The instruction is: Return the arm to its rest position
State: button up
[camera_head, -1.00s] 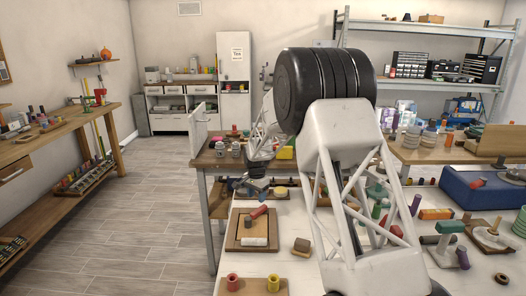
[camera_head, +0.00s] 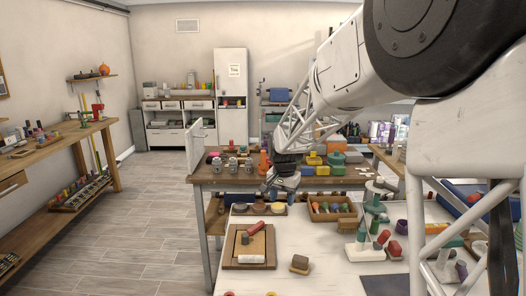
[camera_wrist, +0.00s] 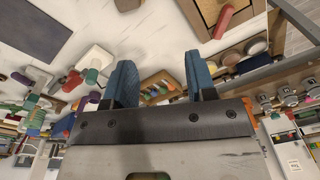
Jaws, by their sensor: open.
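My gripper (camera_head: 283,182) hangs in the air over the back edge of the white table (camera_head: 300,278), in front of the wooden bench behind it. In the wrist view, its two blue fingers (camera_wrist: 162,75) stand wide apart with nothing between them. My white arm reaches in from the right of the head view, with its large black joint at the upper right. The arm hides much of the right side of the room.
A wooden tray (camera_head: 233,262) with a red cylinder (camera_head: 253,229) lies below the gripper. A box of coloured pegs (camera_head: 352,213) stands to its right. The wooden bench (camera_head: 225,176) behind carries several small objects. The floor at left (camera_head: 130,240) is clear.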

jog(key=s+d+r+n, duration=0.1)
jog(key=s+d+r, duration=0.2)
jog(key=s, duration=0.5)
jog(key=s+d+r+n+t, duration=0.1)
jog(key=s+d+r, duration=0.1)
jog(key=s, duration=0.5)
jog(key=s+d+r, duration=0.3)
jog(key=s, duration=0.5)
jog(key=s+d+f+n, duration=0.1)
jog(key=s+d, duration=0.1)
jog(key=s, duration=0.9)
jog(key=s+d+f+n, duration=0.2)
jog(key=s, duration=0.9)
jog(key=shift+s+f+t, duration=0.2)
jog(key=shift+t, duration=0.2)
jog(key=shift+c, duration=0.5)
